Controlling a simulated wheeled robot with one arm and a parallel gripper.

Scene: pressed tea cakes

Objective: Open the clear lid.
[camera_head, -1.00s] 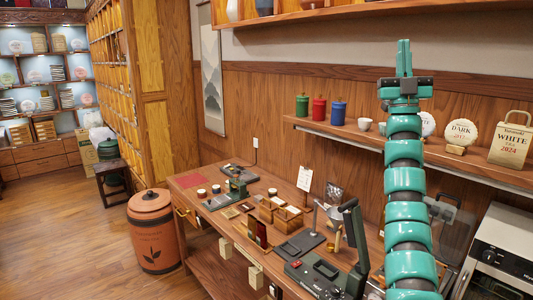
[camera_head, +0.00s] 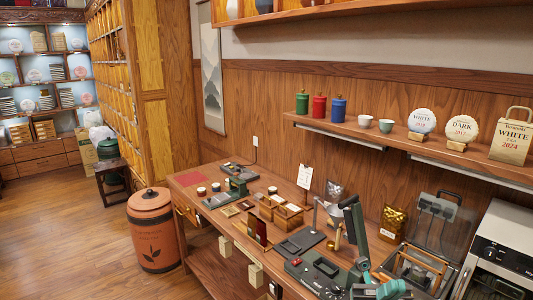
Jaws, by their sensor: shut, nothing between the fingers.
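The clear lid (camera_head: 455,235) is at the right end of the workbench. It is a see-through panel with a dark handle (camera_head: 440,204) near its top, and it appears to stand raised at the back of a low dark-framed unit (camera_head: 400,272). Part of the unit's front is hidden by my arm.
A gold bag (camera_head: 393,222) stands behind the unit. A white-and-black appliance (camera_head: 500,255) is at the right. A wall shelf (camera_head: 400,138) runs above.

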